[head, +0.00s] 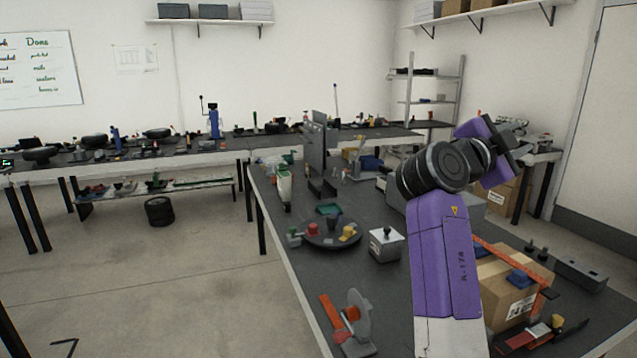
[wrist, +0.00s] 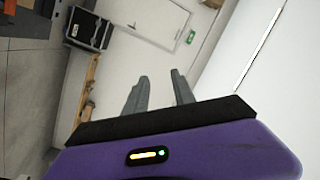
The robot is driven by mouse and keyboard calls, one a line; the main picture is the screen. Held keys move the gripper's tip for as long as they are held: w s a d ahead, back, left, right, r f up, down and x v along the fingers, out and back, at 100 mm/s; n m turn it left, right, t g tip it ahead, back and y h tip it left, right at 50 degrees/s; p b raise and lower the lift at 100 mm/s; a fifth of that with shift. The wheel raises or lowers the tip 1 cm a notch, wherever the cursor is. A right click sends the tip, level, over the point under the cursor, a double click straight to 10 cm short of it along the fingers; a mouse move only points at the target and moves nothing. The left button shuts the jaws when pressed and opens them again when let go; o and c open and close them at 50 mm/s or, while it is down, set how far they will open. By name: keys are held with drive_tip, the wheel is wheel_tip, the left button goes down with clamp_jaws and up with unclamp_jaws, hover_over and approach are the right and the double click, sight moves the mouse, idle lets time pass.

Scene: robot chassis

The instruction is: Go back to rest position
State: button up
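My purple arm rises from the lower middle right of the head view and bends at a black joint, with its end raised above the workbench (head: 385,320). My gripper (head: 528,150) shows at the right in the head view, small and partly turned away. In the wrist view my gripper (wrist: 158,88) has two grey fingers standing apart with a gap between them. Nothing is between the fingers. The gripper touches nothing that I can see.
The bench holds a round dark tray (head: 332,240), a grey box with a knob (head: 386,244), a cardboard box (head: 500,290) partly behind my arm, and an orange-handled tool (head: 340,318). A metal shelf (head: 432,95) stands behind. The floor (head: 150,270) at left is mostly clear.

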drive_tip(key=s+a+f+n+t+y+b, duration=0.1)
drive_tip(key=a+f+n+t+y+b, duration=0.3)
drive_tip(key=f+n, duration=0.55)
drive_tip(key=s+a+f+n+t+y+b, duration=0.1)
drive_tip(key=a+f+n+t+y+b, duration=0.35)
drive_tip(key=f, duration=0.85)
drive_tip(key=s+a+f+n+t+y+b, duration=0.1)
drive_tip(key=s+a+f+n+y, duration=0.1)
drive_tip(key=s+a+f+n, duration=0.3)
drive_tip(key=s+f+n+t+y+b, duration=0.1)
drive_tip(key=s+f+y, duration=0.15)
drive_tip(key=f, duration=0.55)
drive_tip(key=s+a+f+n+g+y+b, duration=0.1)
drive_tip(key=s+f+g+y+b, duration=0.15)
drive_tip(key=s+f+b, duration=1.4)
drive_tip(key=s+a+f+n+g+y+b, duration=0.1)
drive_tip(key=s+f+g+b, duration=0.4)
drive_tip(key=s+f, duration=2.05)
drive_tip(key=s+r+p, duration=0.1)
drive_tip(key=r+p, duration=1.2)
drive_tip(key=r, duration=0.3)
drive_tip(key=s+r+t+p, duration=0.1)
drive_tip(key=s+r+p, duration=0.1)
drive_tip(key=r+p, duration=1.2)
wheel_tip(320, 180, up, 3)
drive_tip(key=shift+s+a+r+t+p, duration=0.15)
drive_tip(key=shift+s+r+t+p, duration=0.05)
drive_tip(key=shift+s+t+p, duration=0.1)
